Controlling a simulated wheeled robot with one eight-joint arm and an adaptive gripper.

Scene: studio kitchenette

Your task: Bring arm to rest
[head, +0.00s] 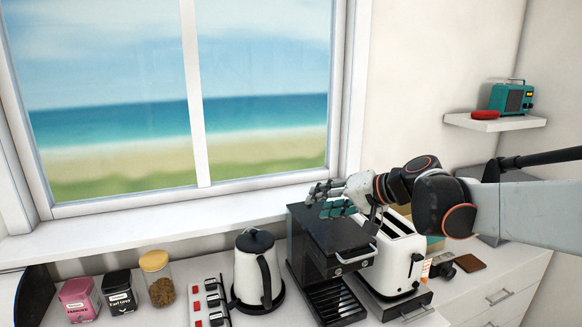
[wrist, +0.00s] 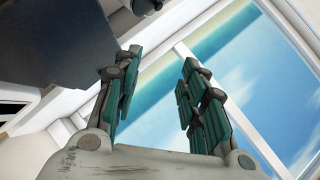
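My gripper (head: 325,200) is at the end of my arm, which reaches in from the right in the head view. It is above the black coffee machine (head: 330,237) and points left towards the window. In the wrist view the two teal-padded fingers (wrist: 158,85) stand apart with nothing between them; only the window shows through the gap. The dark body of the machine (wrist: 70,50) appears at the upper left of the wrist view. The head view cannot show whether the gripper touches the machine's top.
A white toaster (head: 398,258) stands right of the machine, under my arm. A white kettle (head: 250,275), a power strip (head: 209,305) and several jars (head: 158,280) are to the left. A wall shelf (head: 490,123) holds a teal radio (head: 511,98). A camera (head: 442,267) lies right of the toaster.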

